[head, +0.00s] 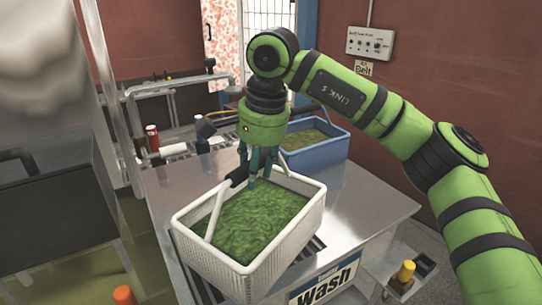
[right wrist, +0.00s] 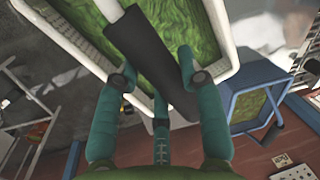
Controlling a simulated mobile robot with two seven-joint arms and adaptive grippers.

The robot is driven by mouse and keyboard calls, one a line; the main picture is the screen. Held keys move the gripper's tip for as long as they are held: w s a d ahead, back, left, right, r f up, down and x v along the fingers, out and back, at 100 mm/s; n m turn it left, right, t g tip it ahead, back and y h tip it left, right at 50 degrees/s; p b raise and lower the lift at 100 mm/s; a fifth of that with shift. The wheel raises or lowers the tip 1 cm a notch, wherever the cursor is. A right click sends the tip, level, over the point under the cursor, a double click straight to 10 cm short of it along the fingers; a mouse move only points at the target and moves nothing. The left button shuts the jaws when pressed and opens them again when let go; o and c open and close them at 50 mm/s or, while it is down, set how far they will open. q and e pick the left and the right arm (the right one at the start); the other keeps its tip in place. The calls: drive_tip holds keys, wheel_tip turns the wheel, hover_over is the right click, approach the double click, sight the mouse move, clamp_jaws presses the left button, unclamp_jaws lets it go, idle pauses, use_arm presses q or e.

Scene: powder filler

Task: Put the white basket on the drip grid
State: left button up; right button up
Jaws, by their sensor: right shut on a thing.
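The white basket (head: 250,257) is full of green leaves (head: 255,218) and shows at the front middle of the steel counter. Its raised handle has a black grip (head: 236,177). My right gripper (head: 254,178) is above the basket's far part, its fingers closed around the black grip. The right wrist view shows the grip (right wrist: 150,62) between the teal fingers. Dark slats of the drip grid (head: 203,287) show beside and below the basket, which hides most of it. I cannot tell whether the basket touches the grid. My left gripper is not in view.
A blue basket (head: 318,157) with green leaves stands behind, at the right. The steel counter (head: 365,205) is clear to the right, above a "Wash" sign (head: 327,283). Pipes and a steel post (head: 132,145) stand at the left.

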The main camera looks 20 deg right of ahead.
drive_tip(key=shift+w+a+f, duration=0.15)
drive_tip(key=shift+w, duration=0.05)
wheel_tip(320, 180, down, 4)
drive_tip(key=shift+r+p, duration=0.15)
drive_tip(key=shift+p, duration=0.65)
drive_tip(key=o, duration=1.1)
drive_tip(key=shift+s+f, duration=0.1)
drive_tip(key=shift+f, duration=0.1)
